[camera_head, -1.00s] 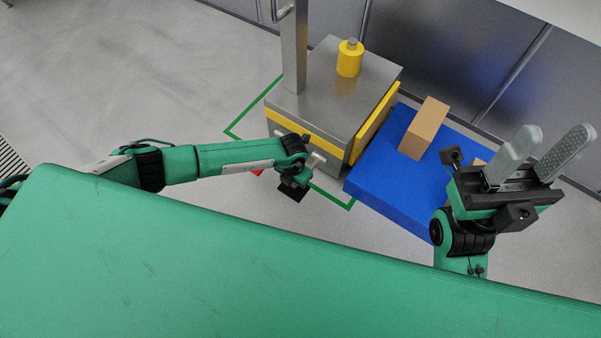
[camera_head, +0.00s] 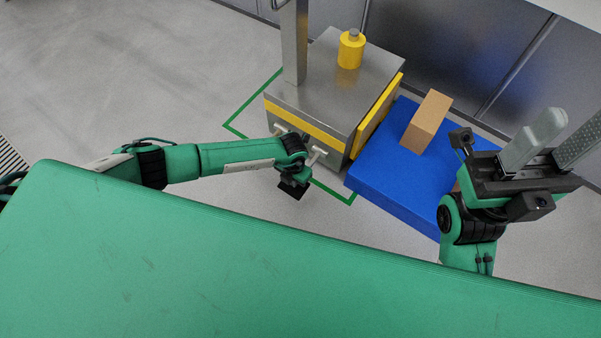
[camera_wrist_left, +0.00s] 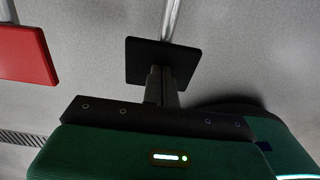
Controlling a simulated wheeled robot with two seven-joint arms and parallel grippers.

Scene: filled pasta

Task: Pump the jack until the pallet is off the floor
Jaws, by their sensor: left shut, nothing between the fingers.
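The jack (camera_head: 325,95) is a steel box with yellow bands and an upright mast, in the middle of the head view. The blue pallet (camera_head: 380,178) lies to its right; I cannot tell whether there is a gap under it. A black pedal (camera_wrist_left: 160,55) on a metal rod is in the left wrist view, with a red pedal (camera_wrist_left: 22,55) to its left. My left gripper (camera_wrist_left: 162,84) is shut and empty, its tips at the black pedal's near edge; I cannot tell if they touch. My right gripper (camera_head: 555,145) is open and empty, above the pallet's right side.
A cardboard box (camera_head: 427,122) sits on the pallet, and another is mostly hidden behind my right gripper. A yellow cylinder (camera_head: 351,50) stands on the jack. Green floor lines (camera_head: 240,110) run around the jack. Grey panels (camera_head: 470,55) stand behind. Floor at left is clear.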

